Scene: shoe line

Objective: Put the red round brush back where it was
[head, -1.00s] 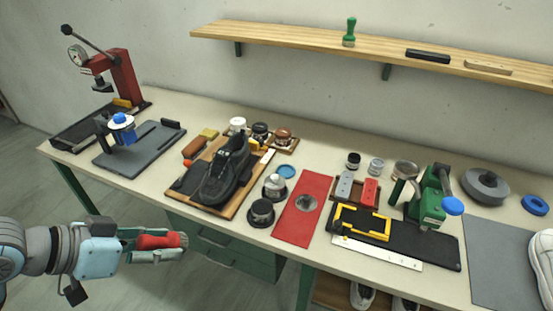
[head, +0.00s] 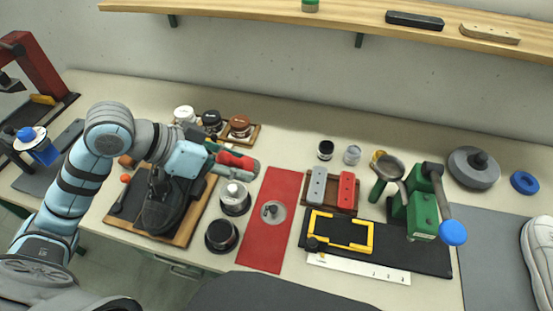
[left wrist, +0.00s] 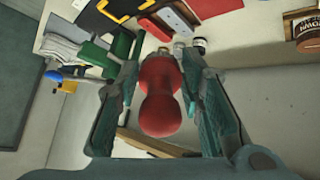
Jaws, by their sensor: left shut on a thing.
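The red round brush (head: 237,161) is between the fingers of my left gripper (head: 238,164), which is shut on it. In the head view it is held over the table, right of the black shoe (head: 160,212) and behind the silver-topped pot (head: 235,197). In the left wrist view the brush's red, rounded body (left wrist: 160,95) fills the gap between both fingers (left wrist: 162,100). Its far end is hard to make out. My right gripper is not in view.
The shoe stands on a wooden board (head: 187,229), partly hidden by my arm. White, black and brown jars (head: 240,126) stand behind the gripper. A red mat (head: 262,235), a two-brush tray (head: 343,207) and a green press (head: 423,215) lie to the right.

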